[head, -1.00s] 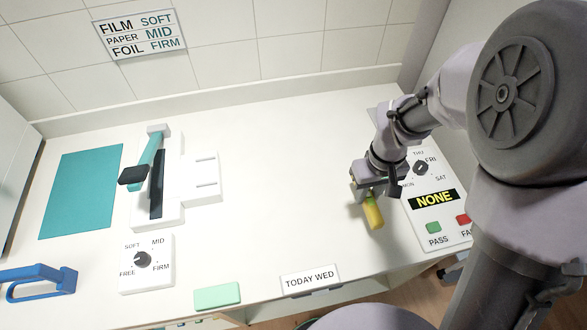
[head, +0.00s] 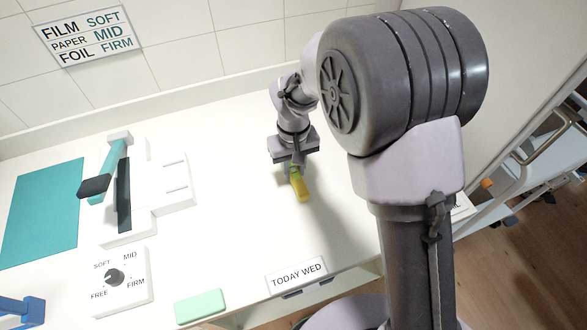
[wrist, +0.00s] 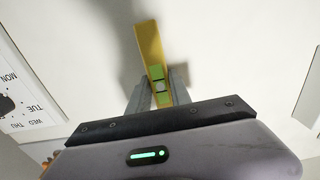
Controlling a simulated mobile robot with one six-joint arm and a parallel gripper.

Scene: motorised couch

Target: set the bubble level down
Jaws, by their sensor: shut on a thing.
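The bubble level (head: 300,187) is a yellow bar with a green vial section. In the head view it is in my gripper (head: 294,168), over the right part of the white worktop. In the wrist view my gripper (wrist: 158,92) is shut on the level (wrist: 150,45), with one grey finger on each side of the green part. The yellow end points away from the gripper. A shadow lies beside it on the white surface. I cannot tell whether the level touches the worktop.
The worktop (head: 225,215) is clear around the level. A lever device (head: 122,190), a teal mat (head: 42,212), a firmness dial (head: 114,277), a green block (head: 200,306) and a TODAY WED sign (head: 297,273) are to the left and front. A day dial panel (wrist: 20,95) shows in the wrist view.

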